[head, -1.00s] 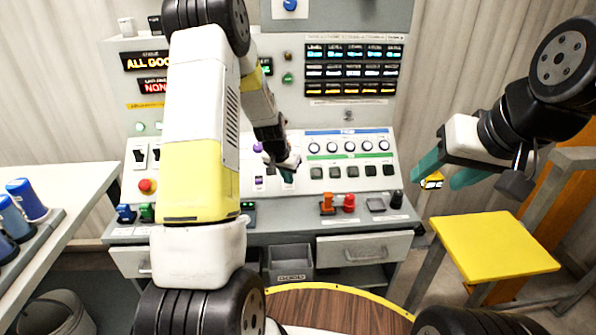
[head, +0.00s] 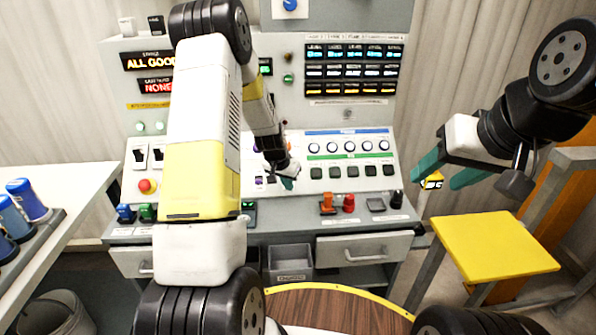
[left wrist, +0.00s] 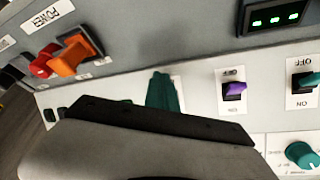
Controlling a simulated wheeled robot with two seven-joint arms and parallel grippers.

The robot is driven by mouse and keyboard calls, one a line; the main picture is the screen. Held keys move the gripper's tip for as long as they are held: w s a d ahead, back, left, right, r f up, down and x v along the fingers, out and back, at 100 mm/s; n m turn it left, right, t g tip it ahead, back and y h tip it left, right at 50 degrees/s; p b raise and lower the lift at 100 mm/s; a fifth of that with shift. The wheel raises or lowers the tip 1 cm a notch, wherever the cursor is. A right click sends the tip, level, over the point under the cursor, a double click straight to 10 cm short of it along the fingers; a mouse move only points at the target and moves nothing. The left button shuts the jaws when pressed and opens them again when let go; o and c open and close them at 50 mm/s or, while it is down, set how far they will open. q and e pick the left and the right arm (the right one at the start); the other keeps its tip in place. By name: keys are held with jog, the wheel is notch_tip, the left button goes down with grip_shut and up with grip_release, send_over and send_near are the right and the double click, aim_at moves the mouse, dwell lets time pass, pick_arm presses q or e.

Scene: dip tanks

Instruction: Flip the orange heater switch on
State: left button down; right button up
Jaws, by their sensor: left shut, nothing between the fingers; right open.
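The orange switch (head: 327,203) stands on the console's lower ledge, left of a red switch (head: 348,203). In the left wrist view the orange switch (left wrist: 75,55) is at upper left, next to the red one (left wrist: 43,62). I cannot read a heater label on it. My left gripper (head: 288,183) is shut and empty, just above the ledge and up and to the left of the orange switch, apart from it. Its teal fingertips (left wrist: 162,92) show in the left wrist view, with a gap to the switch. My right gripper (head: 447,180) is open and empty, right of the console.
A purple switch (left wrist: 234,90) and a teal switch (left wrist: 305,80) sit on the panel near my left fingers. A row of knobs (head: 349,147) is on the sloped panel. A yellow stool (head: 493,257) stands at right, a side table (head: 70,185) at left.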

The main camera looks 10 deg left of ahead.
pick_arm(q)
jog(key=shift+w, duration=0.2)
jog(key=shift+w+a+r, duration=0.2)
jog(key=shift+w+r, duration=0.05)
jog(key=shift+w, duration=0.2)
jog(key=shift+w+a+r, duration=0.15)
jog(key=shift+w+r, duration=0.1)
jog(key=shift+w, duration=0.2)
jog(key=shift+w+a+r, duration=0.15)
jog(key=shift+w+r, duration=0.05)
jog(key=shift+w, duration=0.2)
jog(key=shift+w+a+r, duration=0.15)
jog(key=shift+w, duration=0.2)
jog(key=shift+w+a+r, duration=0.15)
jog(key=shift+w, duration=0.2)
jog(key=shift+w+a, duration=0.15)
jog(key=shift+w, duration=0.05)
jog(key=shift+r, duration=0.1)
jog(key=shift+s+d+r, duration=0.2)
jog(key=shift+s+r, duration=0.05)
jog(key=shift+s, duration=0.25)
jog(key=shift+s+d+r, duration=0.15)
jog(key=shift+s+r, duration=0.05)
jog(key=shift+s, duration=0.25)
jog(key=shift+s+d+r, duration=0.1)
jog(key=shift+s+d, duration=0.1)
jog(key=shift+s, duration=0.25)
jog(key=shift+s+d+r, duration=0.1)
jog(key=shift+s+d, duration=0.1)
jog(key=shift+s, duration=0.25)
